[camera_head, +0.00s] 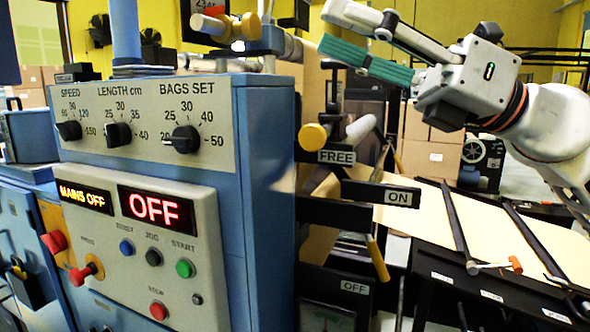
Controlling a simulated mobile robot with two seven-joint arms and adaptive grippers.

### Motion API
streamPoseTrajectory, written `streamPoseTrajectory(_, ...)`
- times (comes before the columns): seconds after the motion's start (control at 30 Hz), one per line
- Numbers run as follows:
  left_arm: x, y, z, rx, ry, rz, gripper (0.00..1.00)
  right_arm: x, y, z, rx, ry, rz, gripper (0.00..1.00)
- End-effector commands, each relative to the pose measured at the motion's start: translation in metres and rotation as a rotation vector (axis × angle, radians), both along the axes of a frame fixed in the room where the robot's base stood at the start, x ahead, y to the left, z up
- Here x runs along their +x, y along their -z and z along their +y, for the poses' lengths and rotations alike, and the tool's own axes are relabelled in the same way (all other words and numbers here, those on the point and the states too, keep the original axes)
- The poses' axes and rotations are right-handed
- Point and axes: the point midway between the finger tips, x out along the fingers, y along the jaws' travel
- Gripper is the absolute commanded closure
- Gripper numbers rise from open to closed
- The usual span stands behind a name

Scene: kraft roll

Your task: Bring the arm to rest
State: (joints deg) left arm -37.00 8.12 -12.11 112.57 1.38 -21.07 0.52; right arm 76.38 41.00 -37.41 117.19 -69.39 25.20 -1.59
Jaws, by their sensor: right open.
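My right gripper (334,28) is at the upper right, raised in front of the yellow wall. Its fingers point left and are spread apart, with nothing between them. One finger carries a long green pad. My right arm (548,125) comes in from the right edge, above the sloping kraft paper. The gripper appears above and to the right of the blue machine's control panel (140,258) and touches nothing that I can see. My left gripper is out of view.
The blue machine (265,180) fills the left, with dials and red displays reading "MAINS OFF" and "OFF". Yellow-ended levers (312,137) stand by the FREE and ON labels. Kraft paper (425,215) lies under dark bars at right, near an orange-headed hammer (514,264). Cartons (430,155) stand behind.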

Motion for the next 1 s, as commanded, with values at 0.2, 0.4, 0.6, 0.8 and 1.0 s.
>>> streamPoseTrajectory(0.2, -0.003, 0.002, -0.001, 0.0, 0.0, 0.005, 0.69, 0.028, 0.031, -0.02, 0.327, -0.054, 0.219, 0.53)
streamPoseTrajectory(0.4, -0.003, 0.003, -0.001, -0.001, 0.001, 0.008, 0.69, 0.069, 0.077, -0.063, 0.629, -0.002, 0.448, 0.53)
streamPoseTrajectory(0.6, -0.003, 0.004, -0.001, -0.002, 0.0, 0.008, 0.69, 0.112, 0.158, -0.118, 0.909, 0.139, 0.702, 0.53)
streamPoseTrajectory(0.8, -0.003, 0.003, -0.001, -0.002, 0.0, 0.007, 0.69, 0.135, 0.276, -0.175, 1.144, 0.364, 0.971, 0.53)
streamPoseTrajectory(1.0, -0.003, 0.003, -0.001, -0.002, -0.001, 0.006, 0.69, 0.12, 0.405, -0.224, 1.306, 0.638, 1.22, 0.53)
